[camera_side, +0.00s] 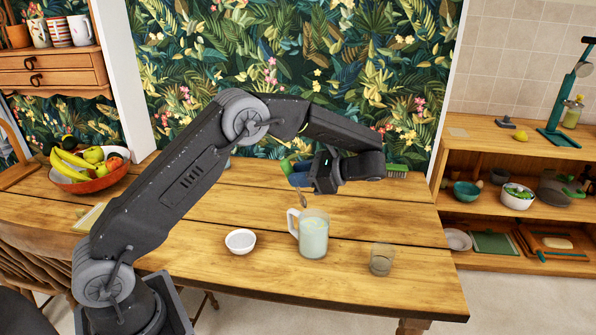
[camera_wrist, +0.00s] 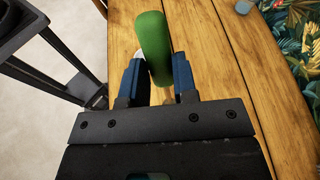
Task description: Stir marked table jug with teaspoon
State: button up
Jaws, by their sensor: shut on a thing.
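The teaspoon has a green handle (camera_side: 287,166), and its small metal end (camera_side: 303,201) points down. My gripper (camera_side: 299,179) has blue fingers and is shut on the teaspoon. In the wrist view the green handle (camera_wrist: 154,40) rises between the fingers of my gripper (camera_wrist: 157,78). The jug (camera_side: 314,238) is a clear vessel of pale milky-green liquid with a white handle at its left, upright on the table. The spoon's end shows just above the jug's rim in the side view; I cannot tell whether it is over or behind the jug. No marking on the jug is legible.
A small white bowl (camera_side: 240,241) stands left of the jug on the wooden table (camera_side: 390,215). A clear glass (camera_side: 381,260) stands at its right. A fruit bowl (camera_side: 90,180) is at the far left. A green brush (camera_side: 397,170) lies behind my wrist.

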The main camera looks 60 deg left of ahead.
jog(key=w+d+f, duration=0.1)
jog(key=w+f, duration=0.3)
jog(key=f, duration=0.8)
jog(key=shift+w+d, duration=0.15)
jog(key=shift+w, duration=0.25)
dwell(0.3)
jog(key=shift+w+a, duration=0.1)
jog(key=shift+a, duration=0.15)
dwell(0.5)
